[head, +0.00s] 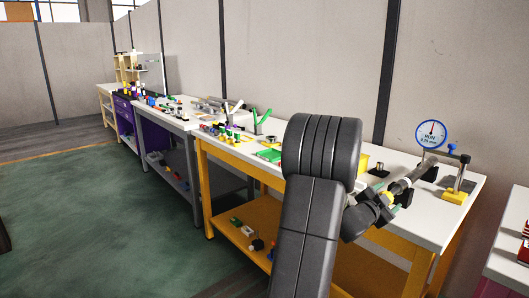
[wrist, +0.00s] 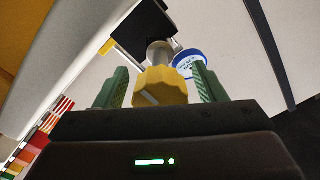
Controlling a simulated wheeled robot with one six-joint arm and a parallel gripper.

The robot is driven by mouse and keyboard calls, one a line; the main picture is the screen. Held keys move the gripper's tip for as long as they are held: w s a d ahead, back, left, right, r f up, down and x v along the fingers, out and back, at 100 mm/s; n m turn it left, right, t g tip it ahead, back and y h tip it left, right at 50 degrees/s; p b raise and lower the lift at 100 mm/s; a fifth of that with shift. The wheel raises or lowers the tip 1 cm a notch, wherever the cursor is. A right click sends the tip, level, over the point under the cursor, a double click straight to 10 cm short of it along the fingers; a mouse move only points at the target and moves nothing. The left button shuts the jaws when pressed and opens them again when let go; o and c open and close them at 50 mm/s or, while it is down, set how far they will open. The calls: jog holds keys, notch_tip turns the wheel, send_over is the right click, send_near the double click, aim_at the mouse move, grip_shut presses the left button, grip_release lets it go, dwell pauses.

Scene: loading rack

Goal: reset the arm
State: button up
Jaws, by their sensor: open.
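My gripper (wrist: 161,72) is open in the wrist view, with one green finger on each side of a yellow faceted knob (wrist: 162,88). I see a small gap on the left; on the right I cannot tell whether finger and knob touch. The knob sits at the end of a grey shaft (wrist: 160,53). In the head view my dark arm crosses the front of the yellow-framed bench (head: 430,232), and my gripper (head: 393,203) is low at the bench's right part, by the grey shaft (head: 412,175). My forearm hides part of the bench top.
A blue-rimmed dial gauge (head: 431,133) stands behind the shaft; its rim shows in the wrist view (wrist: 190,63). A blue-and-yellow stand (head: 457,178) is at the right. Green forked holders (head: 260,120) and small parts lie left of my arm. The green floor (head: 90,210) is clear.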

jog(key=shift+r+n+p, duration=0.15)
jog(key=shift+n+p, duration=1.25)
jog(key=shift+p, duration=0.65)
jog(key=shift+r+n+p, duration=0.1)
jog(key=shift+n+p, duration=1.3)
jog(key=shift+p, duration=0.65)
jog(key=n+p, duration=0.3)
jog(key=p, duration=0.3)
jog(key=shift+p, duration=0.35)
jog(key=shift+f+n+p, duration=0.1)
jog(key=shift+n+p, duration=0.45)
jog(key=shift+n, duration=0.05)
jog(key=shift+f+p, duration=0.15)
jog(key=shift+p, duration=0.2)
